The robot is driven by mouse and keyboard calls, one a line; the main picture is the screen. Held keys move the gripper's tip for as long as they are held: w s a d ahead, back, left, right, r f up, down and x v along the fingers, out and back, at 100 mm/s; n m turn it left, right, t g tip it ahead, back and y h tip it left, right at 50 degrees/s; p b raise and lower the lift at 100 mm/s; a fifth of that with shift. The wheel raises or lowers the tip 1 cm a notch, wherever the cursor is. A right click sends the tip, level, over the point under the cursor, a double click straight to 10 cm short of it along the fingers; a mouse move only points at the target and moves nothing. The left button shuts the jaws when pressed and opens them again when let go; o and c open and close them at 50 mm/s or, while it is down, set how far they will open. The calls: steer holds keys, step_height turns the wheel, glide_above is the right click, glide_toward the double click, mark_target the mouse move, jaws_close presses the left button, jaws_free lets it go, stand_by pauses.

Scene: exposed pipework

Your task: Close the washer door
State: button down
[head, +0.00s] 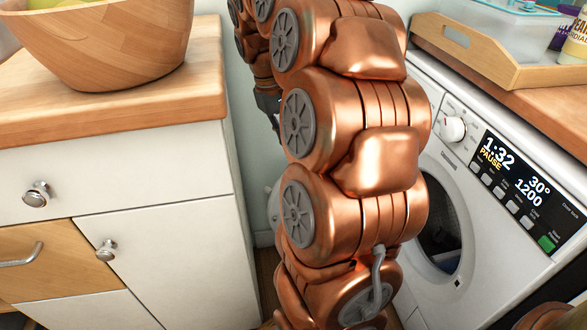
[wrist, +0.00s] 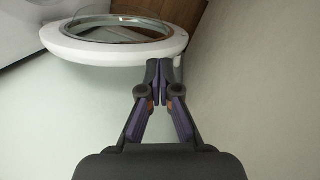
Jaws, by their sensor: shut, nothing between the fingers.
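The washer (head: 500,200) stands at the right in the head view, with its round door opening (head: 440,235) uncovered. The washer door (wrist: 75,50), a white ring around a glass pane, stands open at the top of the wrist view. In the head view a small white part of it (head: 272,205) seems to show left of my arm; the rest is hidden. My gripper (wrist: 163,68) is shut and empty. Its fingertips are at the right part of the door's rim; I cannot tell whether they touch it.
A white cabinet (head: 160,240) with a wooden top and a wooden bowl (head: 105,40) stands at the left. A wooden tray (head: 490,60) sits on the counter above the washer. My arm fills the narrow gap between cabinet and washer. Bare floor shows below the door in the wrist view.

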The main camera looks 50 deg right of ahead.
steer(key=w+d+f+m+g+y+p, duration=0.1)
steer(key=w+d+f+m+y+p, duration=0.15)
steer(key=w+d+f, duration=0.6)
steer(key=d+b+x, duration=0.1)
steer(key=b+x, duration=0.1)
steer(key=x, duration=0.8)
steer(key=shift+s+n, duration=0.25)
steer(key=shift+n, duration=0.2)
steer(key=shift+a, duration=0.15)
